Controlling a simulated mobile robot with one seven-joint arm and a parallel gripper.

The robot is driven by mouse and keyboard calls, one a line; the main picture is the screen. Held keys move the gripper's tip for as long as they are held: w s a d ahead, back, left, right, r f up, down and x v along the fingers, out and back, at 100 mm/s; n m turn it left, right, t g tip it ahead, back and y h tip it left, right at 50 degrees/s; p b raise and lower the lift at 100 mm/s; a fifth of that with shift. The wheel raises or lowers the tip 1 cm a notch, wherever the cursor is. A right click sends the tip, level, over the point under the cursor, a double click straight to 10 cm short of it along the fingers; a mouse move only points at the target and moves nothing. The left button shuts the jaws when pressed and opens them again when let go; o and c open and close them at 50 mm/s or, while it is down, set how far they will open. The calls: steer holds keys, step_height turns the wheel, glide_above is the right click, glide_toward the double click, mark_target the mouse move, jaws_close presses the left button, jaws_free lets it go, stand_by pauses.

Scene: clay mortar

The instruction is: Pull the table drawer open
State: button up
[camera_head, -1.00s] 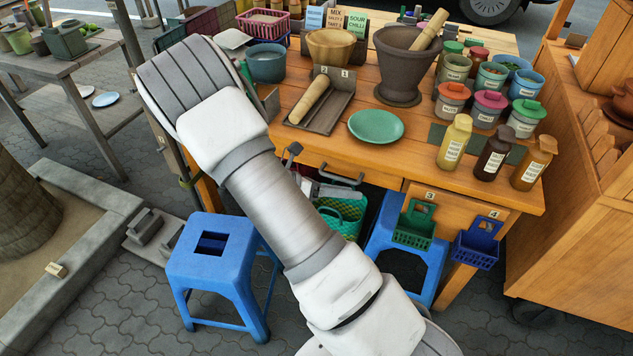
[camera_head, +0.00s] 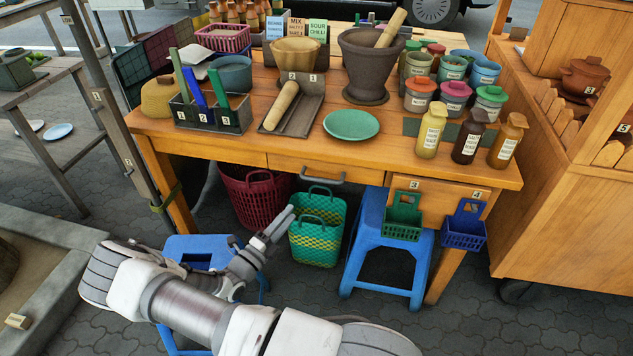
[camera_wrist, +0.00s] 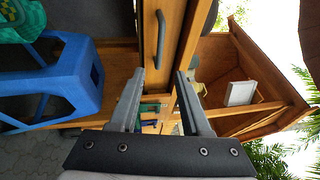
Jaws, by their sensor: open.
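The wooden table (camera_head: 228,146) has a drawer (camera_head: 362,174) in its front, which looks closed and flush. A grey bar handle (camera_head: 322,179) sits on that drawer front. In the wrist view, the dark handle (camera_wrist: 160,38) is upright on the wooden drawer front (camera_wrist: 176,30). My gripper (camera_head: 282,222) is low in front of the table, below and left of the handle. In the wrist view my gripper (camera_wrist: 160,72) is open and empty. The handle appears ahead of the gap between its fingers, with no contact visible.
A blue stool (camera_head: 364,235) and a green basket (camera_head: 317,240) stand under the table. Green (camera_head: 403,222) and blue (camera_head: 464,232) small baskets hang at the right. Another blue stool (camera_head: 196,243) is partly behind my arm. A wooden cart (camera_head: 560,180) stands at right.

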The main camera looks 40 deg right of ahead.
mark_target(320, 180)
steer(key=b+x, duration=0.2)
steer(key=x, duration=1.3)
steer(key=shift+d, duration=0.35)
jaws_close()
stand_by(0.6)
